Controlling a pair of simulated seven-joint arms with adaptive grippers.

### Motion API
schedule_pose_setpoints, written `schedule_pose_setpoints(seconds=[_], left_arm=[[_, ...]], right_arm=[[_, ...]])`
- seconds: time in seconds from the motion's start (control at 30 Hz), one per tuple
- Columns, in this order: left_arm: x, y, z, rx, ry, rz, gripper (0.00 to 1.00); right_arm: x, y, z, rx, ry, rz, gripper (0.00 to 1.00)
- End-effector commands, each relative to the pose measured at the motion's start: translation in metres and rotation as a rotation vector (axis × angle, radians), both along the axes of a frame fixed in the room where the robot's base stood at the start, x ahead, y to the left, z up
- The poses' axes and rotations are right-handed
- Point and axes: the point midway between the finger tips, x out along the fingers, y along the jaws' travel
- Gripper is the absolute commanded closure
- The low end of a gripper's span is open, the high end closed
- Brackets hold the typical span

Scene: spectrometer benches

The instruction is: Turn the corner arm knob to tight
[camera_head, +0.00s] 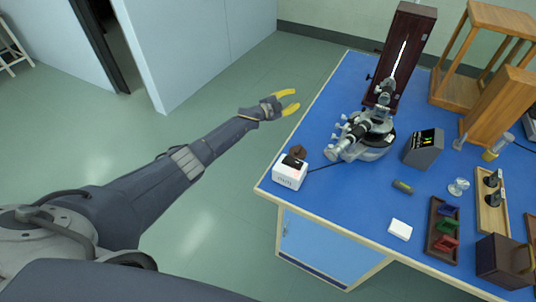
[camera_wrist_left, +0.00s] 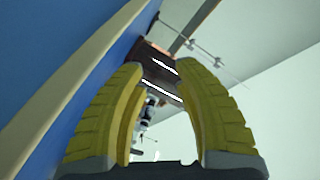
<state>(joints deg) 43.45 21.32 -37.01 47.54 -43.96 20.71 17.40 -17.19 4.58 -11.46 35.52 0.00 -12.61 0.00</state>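The spectrometer (camera_head: 364,136) stands on the blue table, with several silver knobs on its left side. I cannot tell which of them is the corner arm knob. My left gripper (camera_head: 291,100) has yellow fingers and is open and empty. It is held out beyond the table's left edge, left of the spectrometer and apart from it. In the left wrist view the two fingers (camera_wrist_left: 171,110) stand apart, with part of the instrument (camera_wrist_left: 146,115) small and blurred beyond them. My right gripper is not in view.
A white box (camera_head: 290,173) sits at the blue table's (camera_head: 352,198) near left corner. A tall dark wooden case (camera_head: 404,50) stands behind the spectrometer. A grey display box (camera_head: 424,148) and a wooden tray (camera_head: 441,231) lie to the right. The floor left of the table is clear.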

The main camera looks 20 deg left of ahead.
Motion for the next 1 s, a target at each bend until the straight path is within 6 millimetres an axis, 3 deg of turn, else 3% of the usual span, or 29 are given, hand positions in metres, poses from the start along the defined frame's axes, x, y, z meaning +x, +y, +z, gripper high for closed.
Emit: schedule_pose_setpoints(seconds=[1.0], left_arm=[[-0.059,0.042,-0.154,-0.044,0.209,0.254,0.70]], right_arm=[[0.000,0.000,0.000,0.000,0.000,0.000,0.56]])
